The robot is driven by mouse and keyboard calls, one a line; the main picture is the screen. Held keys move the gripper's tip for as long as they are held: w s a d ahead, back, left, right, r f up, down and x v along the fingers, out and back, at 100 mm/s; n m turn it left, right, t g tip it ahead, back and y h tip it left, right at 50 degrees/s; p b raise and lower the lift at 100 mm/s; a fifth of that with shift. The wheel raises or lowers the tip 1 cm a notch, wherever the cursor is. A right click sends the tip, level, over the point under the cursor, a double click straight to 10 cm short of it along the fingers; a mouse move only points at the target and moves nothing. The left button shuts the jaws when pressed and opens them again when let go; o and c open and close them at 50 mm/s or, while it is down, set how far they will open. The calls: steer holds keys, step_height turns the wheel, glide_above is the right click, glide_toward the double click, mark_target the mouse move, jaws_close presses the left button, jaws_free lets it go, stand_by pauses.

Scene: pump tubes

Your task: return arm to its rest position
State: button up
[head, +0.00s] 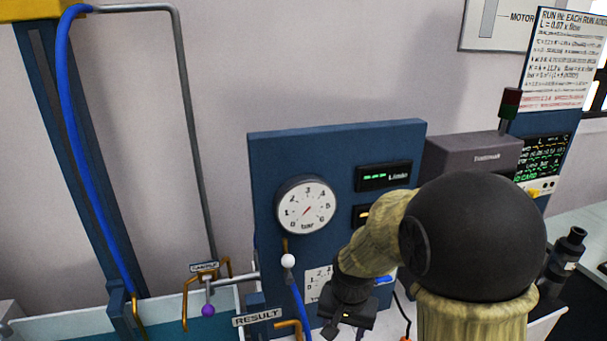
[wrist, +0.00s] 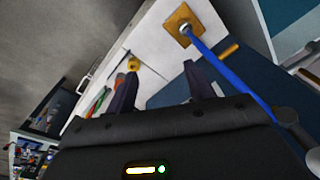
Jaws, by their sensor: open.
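My arm reaches in from the lower right of the head view, with its dark round joint and tan links in front of the blue panel (head: 340,142). My gripper (head: 344,331) hangs low in front of the panel and points down; its tips are near the picture's lower edge. In the wrist view my gripper (wrist: 160,78) shows two dark fingers spread apart with nothing between them. My arm hides the lower right of the panel.
The panel carries a pressure gauge (head: 306,205) and a green display (head: 384,176). A white-knobbed valve (head: 288,261) and blue tube (head: 300,308) are left of my gripper. A purple-knobbed valve (head: 208,310) stands farther left. A grey box (head: 472,155) is behind my arm.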

steer(key=s+d+r+n+t, duration=0.1)
steer(key=s+d+r+n, duration=0.1)
steer(key=s+d, duration=0.4)
steer(key=shift+s+d+n+t, duration=0.35)
steer(key=shift+s+n, duration=0.35)
steer(key=shift+s, duration=0.45)
stand_by(0.9)
